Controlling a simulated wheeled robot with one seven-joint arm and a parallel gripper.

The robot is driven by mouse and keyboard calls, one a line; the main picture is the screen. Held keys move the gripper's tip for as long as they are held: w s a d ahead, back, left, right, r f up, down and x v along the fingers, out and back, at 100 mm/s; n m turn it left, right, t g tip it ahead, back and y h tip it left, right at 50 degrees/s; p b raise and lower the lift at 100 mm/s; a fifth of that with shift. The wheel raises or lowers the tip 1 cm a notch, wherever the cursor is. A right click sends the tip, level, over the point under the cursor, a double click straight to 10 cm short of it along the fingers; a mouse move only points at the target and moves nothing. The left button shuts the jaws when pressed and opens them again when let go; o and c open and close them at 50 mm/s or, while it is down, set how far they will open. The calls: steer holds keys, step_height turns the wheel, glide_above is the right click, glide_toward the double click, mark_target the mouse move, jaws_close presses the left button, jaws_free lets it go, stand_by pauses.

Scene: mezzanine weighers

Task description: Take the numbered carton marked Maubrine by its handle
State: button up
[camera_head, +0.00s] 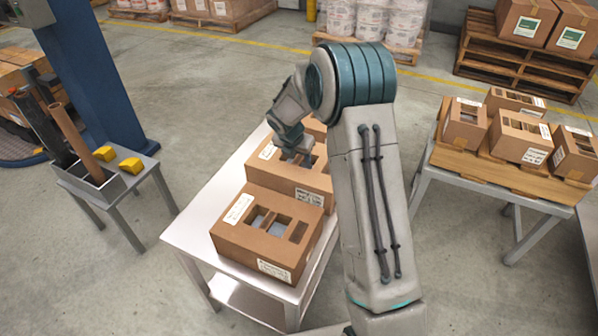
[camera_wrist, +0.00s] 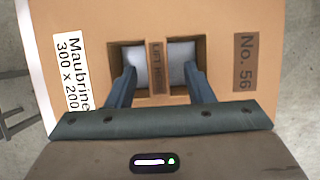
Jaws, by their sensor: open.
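The Maubrine carton (camera_wrist: 215,95) fills much of the wrist view. It is brown, with a white "Maubrine 300 x 200" label (camera_wrist: 72,75) and a brown "No. 56" tag (camera_wrist: 244,62). Its handle, a narrow cardboard strip marked "LIFT HERE" (camera_wrist: 157,68), lies between two square cut-outs. My gripper (camera_wrist: 160,76) is open, one finger at each cut-out, with the strip between them and a gap on both sides. I cannot tell how deep the fingertips reach. In the head view my gripper (camera_head: 294,145) is over the middle carton (camera_head: 262,172) on the pale table, partly hidden by my arm.
A similar carton (camera_head: 265,235) stands at the front of the pale table (camera_head: 190,225), close to the middle one. Another shows partly behind. Several cartons stand on the right table (camera_head: 470,172). A small stand (camera_head: 110,185) holding upright tubes is at left.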

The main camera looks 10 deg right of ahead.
mark_target(299, 158)
steer(key=shift+x, duration=1.5)
steer(key=shift+a, duration=0.1)
jaws_close()
steer(key=shift+r, duration=0.1)
